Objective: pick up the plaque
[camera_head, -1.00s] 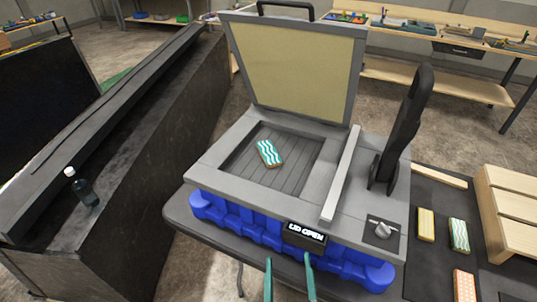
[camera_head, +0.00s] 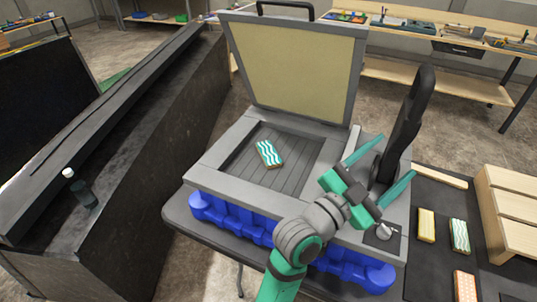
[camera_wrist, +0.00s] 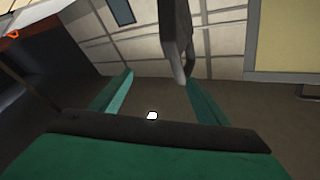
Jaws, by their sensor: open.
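A plaque with teal and white waves (camera_head: 269,153) lies flat in the recessed slatted bed of the grey and blue console (camera_head: 225,185), whose lid (camera_head: 295,65) stands open. My gripper (camera_head: 396,154) is open and empty, up over the console's right side, to the right of the plaque. Its fingers point up and right, either side of the black upright lever (camera_head: 405,125) in the picture; I cannot tell whether they touch it. The wrist view shows both fingers (camera_wrist: 157,80) spread, with a dark upright shape between them and no plaque. My arm hides the console's front display.
On the dark mat at right lie a yellow block (camera_head: 426,225), another wavy plaque (camera_head: 459,236) and an orange patterned one (camera_head: 464,286), beside a wooden crate (camera_head: 510,215). A grey knob (camera_head: 386,232) sits at the console's front right. A bottle (camera_head: 80,188) stands at left.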

